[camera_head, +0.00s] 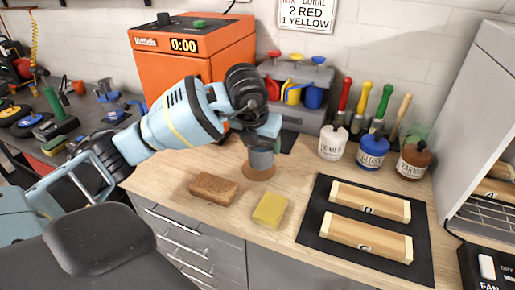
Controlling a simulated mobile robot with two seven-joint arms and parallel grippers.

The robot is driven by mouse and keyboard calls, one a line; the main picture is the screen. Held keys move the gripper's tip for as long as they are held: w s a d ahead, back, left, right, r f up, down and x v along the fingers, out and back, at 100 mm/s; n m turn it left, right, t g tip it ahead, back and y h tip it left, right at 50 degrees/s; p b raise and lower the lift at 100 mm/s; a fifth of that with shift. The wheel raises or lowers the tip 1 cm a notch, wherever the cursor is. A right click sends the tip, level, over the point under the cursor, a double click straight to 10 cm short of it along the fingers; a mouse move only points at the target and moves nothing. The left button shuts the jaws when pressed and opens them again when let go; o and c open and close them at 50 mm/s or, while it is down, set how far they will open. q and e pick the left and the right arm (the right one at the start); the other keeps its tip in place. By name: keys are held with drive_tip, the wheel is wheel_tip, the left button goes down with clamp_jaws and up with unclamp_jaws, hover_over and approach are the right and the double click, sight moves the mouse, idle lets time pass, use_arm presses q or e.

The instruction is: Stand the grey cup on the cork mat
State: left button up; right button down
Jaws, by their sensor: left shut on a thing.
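The grey cup (261,159) is upright, and my left gripper (264,142) is shut on its upper part from above. The gripper and wrist hide the cup's rim. The round brown cork mat (258,175) lies on the wooden worktop directly under the cup. The cup's base shows against the mat, with mat visible around its front. I cannot tell whether the base touches the mat or hangs just above it. My right gripper is not in view.
A brown block (213,189) and a yellow sponge (270,210) lie in front of the mat. A black mat (320,235) with two wooden boxes is to the right. Labelled jars (333,143) and a grey rack (312,115) stand behind. An orange machine (185,62) stands at back left.

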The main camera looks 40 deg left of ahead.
sight(258, 147)
use_arm(q)
drive_tip(key=shift+w+a, duration=0.45)
drive_tip(key=shift+a, duration=0.3)
drive_tip(key=shift+f, duration=1.8)
drive_tip(key=shift+f, duration=0.1)
drive_tip(key=o, duration=1)
drive_tip(key=shift+r, duration=0.45)
drive_tip(key=p+v, duration=0.1)
drive_tip(key=v, duration=1)
drive_tip(key=shift+s+r, duration=0.1)
drive_tip(key=shift+s, duration=0.15)
